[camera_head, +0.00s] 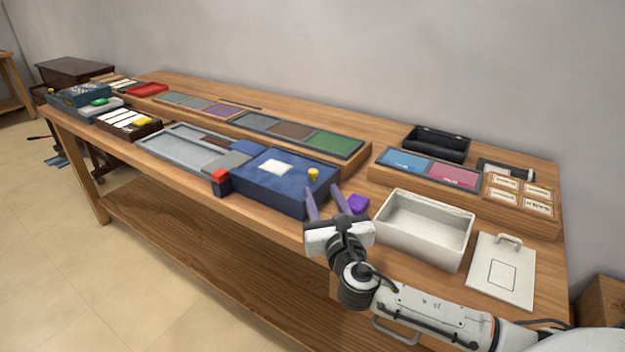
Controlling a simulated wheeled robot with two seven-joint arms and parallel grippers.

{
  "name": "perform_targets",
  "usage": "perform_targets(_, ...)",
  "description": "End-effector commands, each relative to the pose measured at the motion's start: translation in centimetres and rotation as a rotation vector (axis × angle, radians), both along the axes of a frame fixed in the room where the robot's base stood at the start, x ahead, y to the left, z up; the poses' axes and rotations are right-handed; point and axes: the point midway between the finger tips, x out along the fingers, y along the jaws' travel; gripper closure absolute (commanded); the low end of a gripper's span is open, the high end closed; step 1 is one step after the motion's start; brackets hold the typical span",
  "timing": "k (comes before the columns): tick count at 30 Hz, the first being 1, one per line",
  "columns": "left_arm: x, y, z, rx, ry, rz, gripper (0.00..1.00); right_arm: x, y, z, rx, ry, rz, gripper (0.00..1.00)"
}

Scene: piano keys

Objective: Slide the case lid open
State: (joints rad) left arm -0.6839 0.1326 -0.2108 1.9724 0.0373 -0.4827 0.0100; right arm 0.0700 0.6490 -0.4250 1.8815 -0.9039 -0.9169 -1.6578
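A blue case (283,182) sits near the front edge of the long wooden table. A white pad (276,167) and a yellow knob (313,174) are on its flat top. I cannot tell where its lid meets the body. My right gripper (323,189) is at the case's right front corner, close to the yellow knob. Its two fingers stand apart with nothing seen between them. I cannot tell whether a finger touches the case. My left gripper is not in view.
An open white box (425,228) and a white handled panel (503,270) are further right. A grey tray (180,148) lies left of the case. Colored panels (290,130) line the back.

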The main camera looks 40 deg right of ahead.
Motion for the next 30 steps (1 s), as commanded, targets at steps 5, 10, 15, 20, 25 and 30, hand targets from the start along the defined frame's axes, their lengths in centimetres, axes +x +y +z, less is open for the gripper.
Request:
perform_targets(5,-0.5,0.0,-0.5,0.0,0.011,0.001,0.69,3.3,-1.4,0.1,0.002,-0.002,-0.002,0.63)
perform_targets(10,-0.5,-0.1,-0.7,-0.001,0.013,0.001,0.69,5.7,-2.3,0.0,0.003,-0.001,-0.001,0.63)
perform_targets(15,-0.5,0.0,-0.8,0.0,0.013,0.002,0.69,6.9,-2.8,-0.1,0.004,0.0,0.0,0.63)
perform_targets(20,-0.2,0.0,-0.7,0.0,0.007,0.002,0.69,7.1,-2.9,0.0,0.004,0.0,0.002,0.63)
perform_targets(25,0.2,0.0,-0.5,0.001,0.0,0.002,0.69,7.0,-2.9,0.0,0.005,0.001,0.001,0.68)
perform_targets(30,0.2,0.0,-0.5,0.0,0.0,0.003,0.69,7.0,-2.9,0.0,0.005,0.001,0.001,0.97)
